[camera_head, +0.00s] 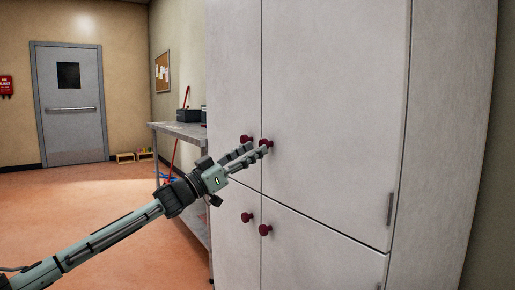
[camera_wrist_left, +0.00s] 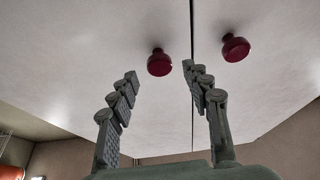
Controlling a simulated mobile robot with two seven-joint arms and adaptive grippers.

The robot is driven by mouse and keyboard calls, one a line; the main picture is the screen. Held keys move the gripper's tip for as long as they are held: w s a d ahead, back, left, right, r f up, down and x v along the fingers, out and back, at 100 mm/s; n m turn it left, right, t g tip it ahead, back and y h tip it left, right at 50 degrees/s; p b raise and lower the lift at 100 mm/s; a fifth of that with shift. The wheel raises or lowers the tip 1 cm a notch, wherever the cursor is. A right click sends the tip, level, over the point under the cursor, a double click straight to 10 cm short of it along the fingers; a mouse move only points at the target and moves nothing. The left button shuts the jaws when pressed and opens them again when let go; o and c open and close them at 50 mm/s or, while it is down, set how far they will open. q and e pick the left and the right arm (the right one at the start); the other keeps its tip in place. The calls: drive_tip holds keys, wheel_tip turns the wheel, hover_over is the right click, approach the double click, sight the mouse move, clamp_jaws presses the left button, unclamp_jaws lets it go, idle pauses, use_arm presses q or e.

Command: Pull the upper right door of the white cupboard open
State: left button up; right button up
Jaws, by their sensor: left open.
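The white cupboard (camera_head: 325,70) stands right of centre in the head view. Its upper right door (camera_head: 335,120) is shut, with a dark red knob (camera_head: 266,142) near its left edge. Another red knob (camera_head: 246,139) is on the upper left door (camera_head: 232,80), across the seam. My left gripper (camera_head: 257,149) is open and empty at the upper knobs, partly covering that area. In the left wrist view, one knob (camera_wrist_left: 159,62) lies just beyond the gap between the fingertips; another knob (camera_wrist_left: 236,48) is across the seam, outside the fingers. Contact cannot be told. My right gripper is not in view.
Two lower doors with red knobs (camera_head: 265,230) are shut below. The orange floor (camera_head: 90,205) at left is open. A grey door (camera_head: 72,120) is in the far wall.

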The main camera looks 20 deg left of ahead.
use_arm(q)
drive_tip(key=shift+x, duration=1.1)
drive_tip(key=shift+c, duration=0.4)
clamp_jaws()
